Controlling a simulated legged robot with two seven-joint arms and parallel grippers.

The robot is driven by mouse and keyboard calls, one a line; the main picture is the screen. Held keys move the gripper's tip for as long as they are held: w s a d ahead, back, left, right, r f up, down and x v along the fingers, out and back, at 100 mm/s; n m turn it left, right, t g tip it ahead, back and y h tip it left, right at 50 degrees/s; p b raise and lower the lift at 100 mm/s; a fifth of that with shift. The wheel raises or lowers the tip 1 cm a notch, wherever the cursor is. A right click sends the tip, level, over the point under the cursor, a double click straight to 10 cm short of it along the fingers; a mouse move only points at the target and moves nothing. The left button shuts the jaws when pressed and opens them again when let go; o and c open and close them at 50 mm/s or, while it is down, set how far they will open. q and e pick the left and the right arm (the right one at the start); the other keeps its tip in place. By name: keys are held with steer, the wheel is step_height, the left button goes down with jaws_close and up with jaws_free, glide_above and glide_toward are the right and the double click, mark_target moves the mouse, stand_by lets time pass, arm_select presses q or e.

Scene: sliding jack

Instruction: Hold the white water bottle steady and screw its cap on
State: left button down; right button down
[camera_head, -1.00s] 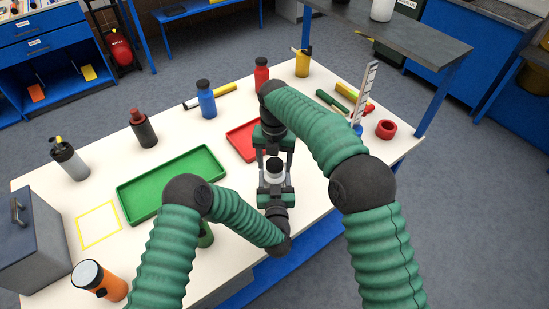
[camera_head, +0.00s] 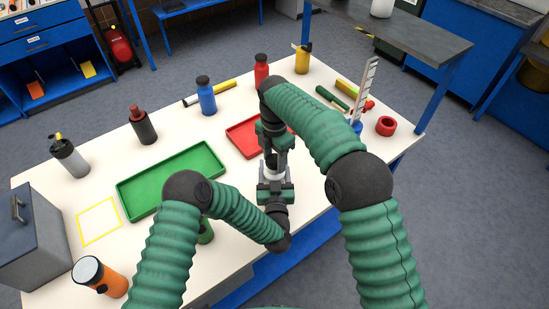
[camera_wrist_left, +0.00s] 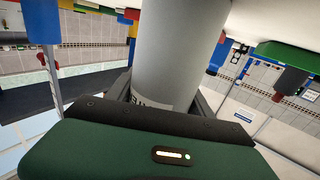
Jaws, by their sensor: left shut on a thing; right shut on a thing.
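The white water bottle (camera_head: 270,173) stands over the front of the table, mostly hidden between my two grippers in the head view. In the left wrist view its pale grey-white body (camera_wrist_left: 180,50) fills the middle, with dark lettering low on it. My left gripper (camera_head: 275,185) is shut around the bottle's body, a dark finger on each side. My right gripper (camera_head: 272,158) is directly above, at the bottle's top, shut on the cap. The cap itself is hidden by the fingers, so I cannot see how it sits on the neck.
A green tray (camera_head: 121,190) lies to the left and a red tray (camera_head: 232,133) behind the grippers. Blue (camera_head: 206,98), red (camera_head: 261,70) and black (camera_head: 143,128) bottles stand further back. A red ring (camera_head: 385,126) lies at right.

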arm_select(q)
steer(key=shift+d, duration=0.1)
arm_select(e)
steer(key=m, duration=0.6)
steer(key=shift+m, duration=0.4)
steer(key=m, duration=0.6)
steer(key=shift+a+m, duration=0.1)
steer(key=shift+m, duration=0.2)
steer(key=m, duration=0.6)
steer(key=shift+w+m, duration=0.1)
steer(key=shift+m, duration=0.2)
arm_select(q)
steer(key=shift+s, duration=0.1)
arm_select(e)
steer(key=m, duration=1.2)
steer(key=shift+m, duration=0.4)
steer(key=m, duration=0.6)
steer(key=shift+w, duration=0.1)
steer(key=m, duration=0.3)
steer(key=shift+m, duration=0.3)
steer(key=c, duration=1.1)
jaws_free()
steer(key=o, duration=0.4)
